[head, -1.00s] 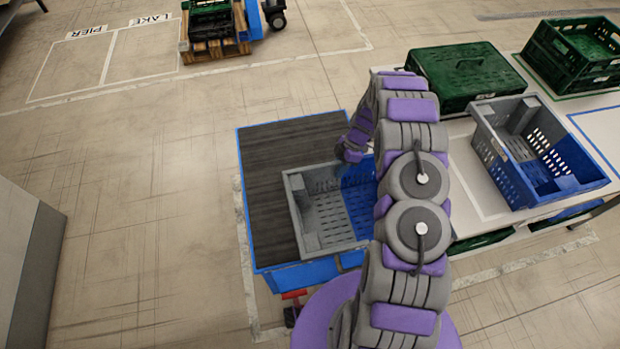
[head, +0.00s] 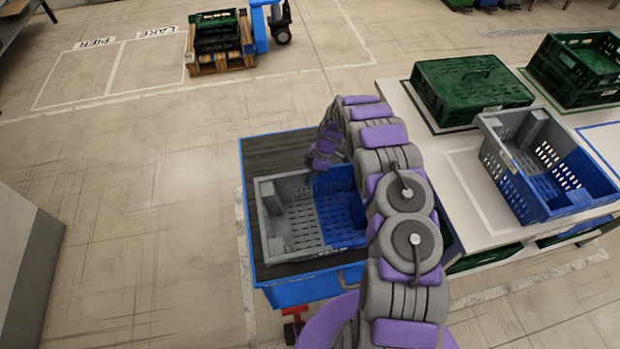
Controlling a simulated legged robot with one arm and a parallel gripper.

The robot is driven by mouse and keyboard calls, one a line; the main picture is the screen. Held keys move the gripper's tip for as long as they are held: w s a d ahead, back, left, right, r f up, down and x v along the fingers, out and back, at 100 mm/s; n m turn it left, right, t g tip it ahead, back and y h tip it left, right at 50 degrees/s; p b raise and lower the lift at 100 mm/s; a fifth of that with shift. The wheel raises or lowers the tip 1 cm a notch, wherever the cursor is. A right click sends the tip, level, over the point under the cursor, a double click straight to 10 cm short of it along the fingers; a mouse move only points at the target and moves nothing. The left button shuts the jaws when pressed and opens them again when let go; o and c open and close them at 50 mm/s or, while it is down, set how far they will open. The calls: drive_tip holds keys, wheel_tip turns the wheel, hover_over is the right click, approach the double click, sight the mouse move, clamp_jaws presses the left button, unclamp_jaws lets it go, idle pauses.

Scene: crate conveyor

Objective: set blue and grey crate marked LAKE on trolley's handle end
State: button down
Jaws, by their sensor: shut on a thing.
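A blue and grey crate (head: 290,250) is upright over the near part of the trolley's dark deck (head: 262,152). Its left half is grey and its right half blue. No LAKE marking can be read on it. The trolley has a blue rim; I cannot make out its handle. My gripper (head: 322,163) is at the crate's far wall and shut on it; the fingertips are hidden. I cannot tell whether the crate's bottom touches the deck.
A second blue and grey crate (head: 497,168) stands on the white table (head: 455,170) at right, near a closed green crate (head: 470,88) and an open green crate (head: 570,85). Floor bays marked PIER and LAKE lie far left, beside a loaded pallet (head: 220,62).

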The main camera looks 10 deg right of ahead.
drive_tip(key=shift+f, duration=0.2)
drive_tip(key=c, duration=0.9)
unclamp_jaws()
drive_tip(key=shift+f, duration=0.1)
